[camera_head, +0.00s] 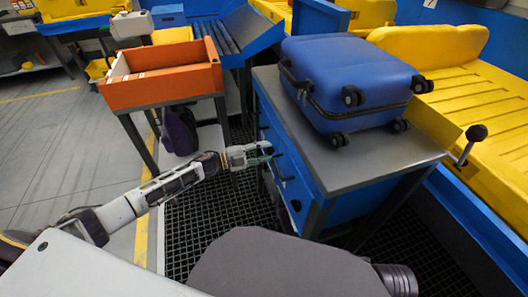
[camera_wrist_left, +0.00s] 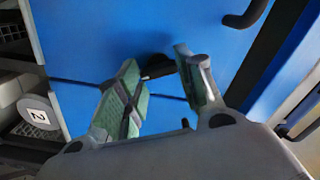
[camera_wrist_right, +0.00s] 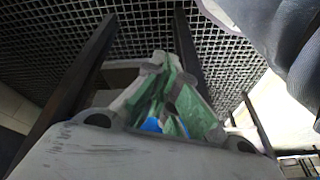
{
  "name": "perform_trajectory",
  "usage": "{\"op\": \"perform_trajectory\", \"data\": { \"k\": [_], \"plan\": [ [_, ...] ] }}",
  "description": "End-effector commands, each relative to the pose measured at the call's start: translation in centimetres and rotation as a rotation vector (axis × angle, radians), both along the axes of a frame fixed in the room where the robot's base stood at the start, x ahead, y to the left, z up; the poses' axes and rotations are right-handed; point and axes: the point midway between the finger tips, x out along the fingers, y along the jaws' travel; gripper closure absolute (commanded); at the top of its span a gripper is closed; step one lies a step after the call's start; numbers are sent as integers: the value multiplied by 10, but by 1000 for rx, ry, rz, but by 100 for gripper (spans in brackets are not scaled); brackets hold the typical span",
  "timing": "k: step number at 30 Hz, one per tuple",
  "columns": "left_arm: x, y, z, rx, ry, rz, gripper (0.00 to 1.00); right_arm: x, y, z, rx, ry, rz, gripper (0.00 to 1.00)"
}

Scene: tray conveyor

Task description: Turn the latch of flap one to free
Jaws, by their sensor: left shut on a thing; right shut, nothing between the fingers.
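My left gripper (camera_head: 266,154) is at the blue front of a metal-topped cabinet. In the left wrist view its green-padded fingers (camera_wrist_left: 160,85) stand either side of a small black latch (camera_wrist_left: 156,68) and are shut on it. The latch sits on a blue flap panel (camera_wrist_left: 105,35), close to a seam with another blue panel. Which way the latch is turned is hard to tell, as the fingers partly cover it. I cannot read the number of this flap. My right gripper (camera_wrist_right: 168,95) is shut and empty above dark grating, and I cannot make it out in the head view.
A blue suitcase (camera_head: 345,78) lies on the cabinet's grey top (camera_head: 370,165). A round tag marked 2 (camera_wrist_left: 38,114) shows beside the panels. A black handle (camera_wrist_left: 245,14) is nearby. An orange box (camera_head: 160,85) on a stand is left of the cabinet.

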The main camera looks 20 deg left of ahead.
Motion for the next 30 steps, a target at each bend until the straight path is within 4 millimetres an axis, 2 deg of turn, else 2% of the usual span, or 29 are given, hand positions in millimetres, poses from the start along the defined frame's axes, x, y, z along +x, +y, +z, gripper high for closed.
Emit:
{"op": "perform_trajectory", "data": {
  "k": [13,22,30],
  "plan": [
    [-1,-1,-3,205,-303,-1,87,1,3,16,17,-30,2,100],
    [-1,-1,-3,272,-401,-1,87,-3,6,-3,30,-31,6,100],
    [-1,-1,-3,282,-416,-3,87,-2,6,-5,28,-32,8,100]
  ]
}}
